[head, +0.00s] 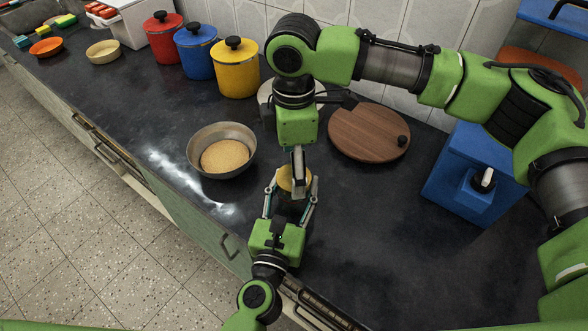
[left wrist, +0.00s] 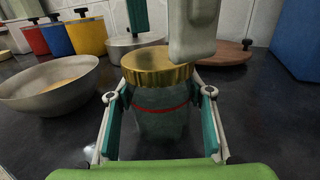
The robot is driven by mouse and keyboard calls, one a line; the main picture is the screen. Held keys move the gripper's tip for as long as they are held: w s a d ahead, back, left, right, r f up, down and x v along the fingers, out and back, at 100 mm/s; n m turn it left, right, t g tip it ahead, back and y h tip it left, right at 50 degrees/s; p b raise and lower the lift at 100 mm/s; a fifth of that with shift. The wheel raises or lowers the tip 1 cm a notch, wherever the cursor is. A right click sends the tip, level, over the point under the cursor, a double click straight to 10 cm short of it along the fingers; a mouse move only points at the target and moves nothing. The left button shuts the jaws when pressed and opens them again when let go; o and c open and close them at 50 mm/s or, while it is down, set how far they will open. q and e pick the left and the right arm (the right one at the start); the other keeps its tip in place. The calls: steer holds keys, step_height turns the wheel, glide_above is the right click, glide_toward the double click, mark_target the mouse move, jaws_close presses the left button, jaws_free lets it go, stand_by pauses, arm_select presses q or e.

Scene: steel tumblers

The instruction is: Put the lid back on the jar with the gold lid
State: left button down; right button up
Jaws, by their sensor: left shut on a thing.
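The glass jar (left wrist: 160,125) with a red band stands upright on the dark counter. The gold lid (left wrist: 158,68) sits on its mouth and looks about level; it also shows in the head view (head: 286,181). Whether it is screwed tight I cannot tell. My left gripper (head: 291,197) is shut around the jar's body, one finger on each side. My right gripper (head: 298,180) points down from above, just over the lid. Its fingers show apart in the left wrist view, with nothing seen between them; one partly hides the lid's right rim.
A metal bowl (head: 195,150) with tan contents stands left of the jar. A round wooden board (head: 370,135) with a dark knob lies behind right, and a blue box-like thing (head: 460,190) stands farther right. Red, blue and yellow (head: 237,75) canisters line the wall. The front-right counter is clear.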

step_height(320, 180, up, 10)
steer(key=shift+f, duration=0.15)
arm_select(q)
steer(key=c, duration=1)
jaws_free()
steer(key=shift+o, duration=0.2)
steer(key=shift+s, duration=0.1)
steer(key=v, duration=1.2)
steer(key=shift+f, duration=0.1)
arm_select(e)
steer(key=shift+s, duration=0.1)
